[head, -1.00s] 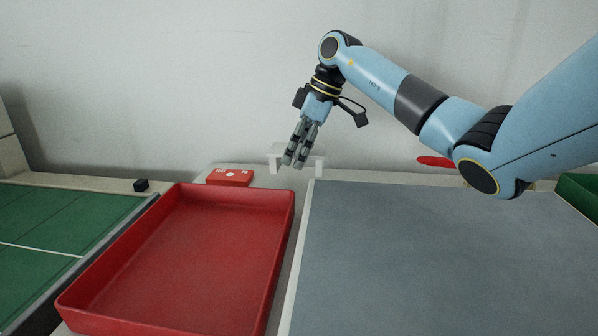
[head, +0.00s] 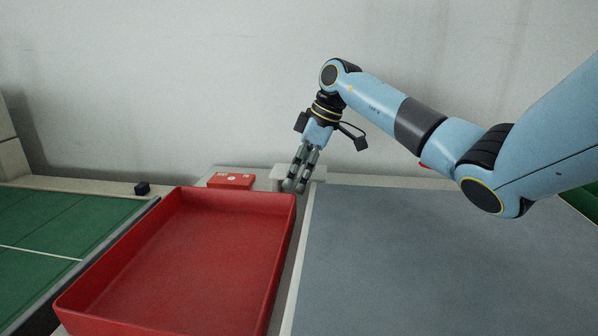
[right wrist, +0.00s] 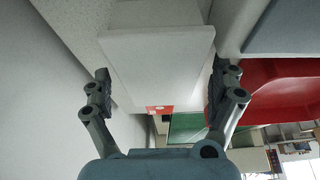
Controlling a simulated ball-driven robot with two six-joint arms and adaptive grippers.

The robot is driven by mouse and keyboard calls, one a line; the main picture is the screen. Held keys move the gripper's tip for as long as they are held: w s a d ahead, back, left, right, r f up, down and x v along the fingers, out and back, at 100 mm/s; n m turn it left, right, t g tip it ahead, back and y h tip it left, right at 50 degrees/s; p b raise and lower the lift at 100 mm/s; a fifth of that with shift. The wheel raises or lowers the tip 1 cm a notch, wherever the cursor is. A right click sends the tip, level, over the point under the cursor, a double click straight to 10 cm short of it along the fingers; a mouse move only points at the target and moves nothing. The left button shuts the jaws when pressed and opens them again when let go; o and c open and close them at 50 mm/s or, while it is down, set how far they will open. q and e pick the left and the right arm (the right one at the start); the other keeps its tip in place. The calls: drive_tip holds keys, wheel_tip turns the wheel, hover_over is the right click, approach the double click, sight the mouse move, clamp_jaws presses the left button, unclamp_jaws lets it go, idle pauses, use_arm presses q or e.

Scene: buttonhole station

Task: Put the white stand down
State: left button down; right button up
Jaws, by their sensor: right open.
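The white stand (head: 280,173) is at the back, behind the far right corner of the red tray, partly hidden by my right gripper's fingers. It looks upright and low on the pale surface there. My right gripper (head: 295,187) points down at the stand, its fingers open. In the right wrist view the stand (right wrist: 158,62) fills the space between the two fingers of the gripper (right wrist: 158,92), which lie along its sides. I cannot tell if they touch it. My left gripper is not in view.
A red tray (head: 185,260), empty, is in front left of the stand. A small red box (head: 231,181) lies left of the stand. A bare grey mat (head: 450,265) spreads to the right. A black cube (head: 142,188) sits by the green table (head: 50,230).

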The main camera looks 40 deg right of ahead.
drive_tip(key=p+v, duration=0.2)
drive_tip(key=v, duration=1)
drive_tip(key=shift+r, duration=0.1)
